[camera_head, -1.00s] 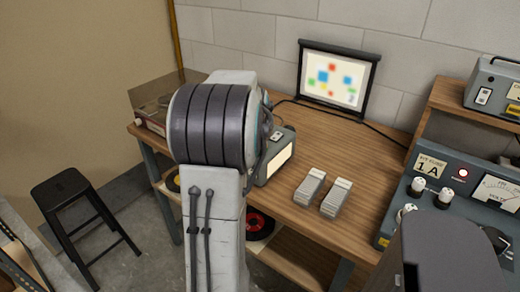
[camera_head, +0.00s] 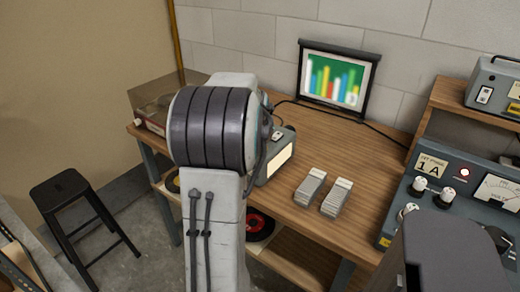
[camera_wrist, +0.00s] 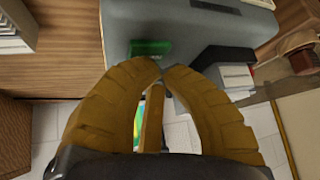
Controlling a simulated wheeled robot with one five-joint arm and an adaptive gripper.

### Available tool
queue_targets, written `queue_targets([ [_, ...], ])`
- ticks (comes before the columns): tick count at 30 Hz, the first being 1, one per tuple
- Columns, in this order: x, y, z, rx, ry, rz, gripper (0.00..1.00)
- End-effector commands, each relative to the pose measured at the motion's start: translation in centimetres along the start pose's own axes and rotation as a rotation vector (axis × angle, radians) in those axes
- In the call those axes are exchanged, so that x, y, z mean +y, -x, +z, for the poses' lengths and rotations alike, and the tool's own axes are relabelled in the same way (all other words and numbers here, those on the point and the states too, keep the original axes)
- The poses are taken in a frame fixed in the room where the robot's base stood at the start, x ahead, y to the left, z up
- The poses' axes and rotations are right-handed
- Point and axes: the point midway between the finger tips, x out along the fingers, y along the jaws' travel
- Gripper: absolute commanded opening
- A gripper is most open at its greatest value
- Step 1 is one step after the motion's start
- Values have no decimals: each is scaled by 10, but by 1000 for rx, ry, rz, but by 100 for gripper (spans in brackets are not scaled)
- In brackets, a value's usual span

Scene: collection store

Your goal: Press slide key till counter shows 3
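A grey slide projector (camera_head: 276,158) stands on the wooden bench, partly hidden behind my arm, with a bright lit panel on its side. In the wrist view its grey body (camera_wrist: 190,22) lies just past my gripper. A green piece (camera_wrist: 149,47) on it sits close to the fingertips; I cannot tell whether they touch it. A pale block (camera_wrist: 236,77) shows to the right. My gripper (camera_wrist: 162,68) has its two brown fingers together at the tips, holding nothing visible. The projection screen (camera_head: 338,78) shows a coloured bar chart. No counter number is readable.
Two stacks of slides, a left one (camera_head: 310,188) and a right one (camera_head: 336,198), stand on the bench (camera_head: 300,222). A meter panel (camera_head: 460,190) is at the right. A black stool (camera_head: 62,190) stands on the floor at left. A cable runs along the back.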

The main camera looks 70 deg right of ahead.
Motion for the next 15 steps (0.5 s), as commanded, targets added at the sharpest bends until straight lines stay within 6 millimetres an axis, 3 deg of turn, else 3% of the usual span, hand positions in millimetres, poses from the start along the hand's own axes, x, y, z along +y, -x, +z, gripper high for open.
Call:
queue_targets([
  [15, 0, 9, -6, -2, 0, 0, 0],
])
